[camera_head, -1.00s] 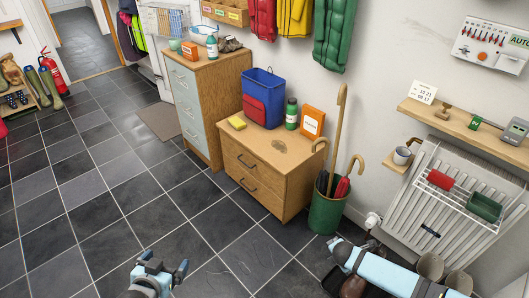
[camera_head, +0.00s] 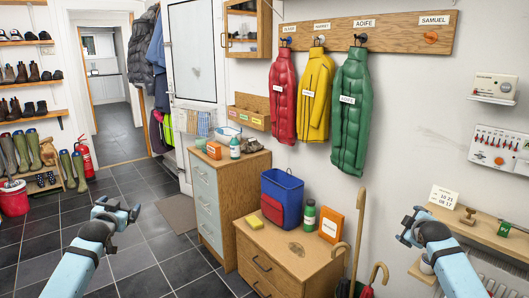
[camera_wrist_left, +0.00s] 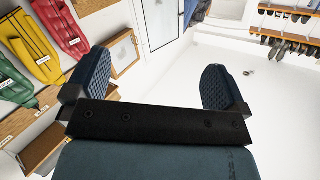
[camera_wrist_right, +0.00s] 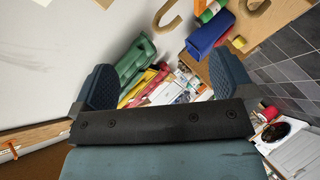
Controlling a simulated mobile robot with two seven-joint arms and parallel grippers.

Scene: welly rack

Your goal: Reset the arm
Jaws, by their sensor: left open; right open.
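My left gripper (camera_head: 120,212) is raised over the tiled floor in the lower left of the head view. It is open and empty, and its two spread fingers (camera_wrist_left: 158,88) show in the left wrist view with nothing between them. My right gripper (camera_head: 408,228) is raised at the right of the head view, in front of the wall near the shelf. It is open, and its fingers (camera_wrist_right: 160,88) are apart and empty in the right wrist view.
A wooden chest (camera_head: 295,262) carries a blue and red bag (camera_head: 282,196), a green bottle (camera_head: 310,216) and an orange box (camera_head: 331,226). Walking sticks (camera_head: 358,235) stand beside it. A wall shelf (camera_head: 485,230) is close to my right arm.

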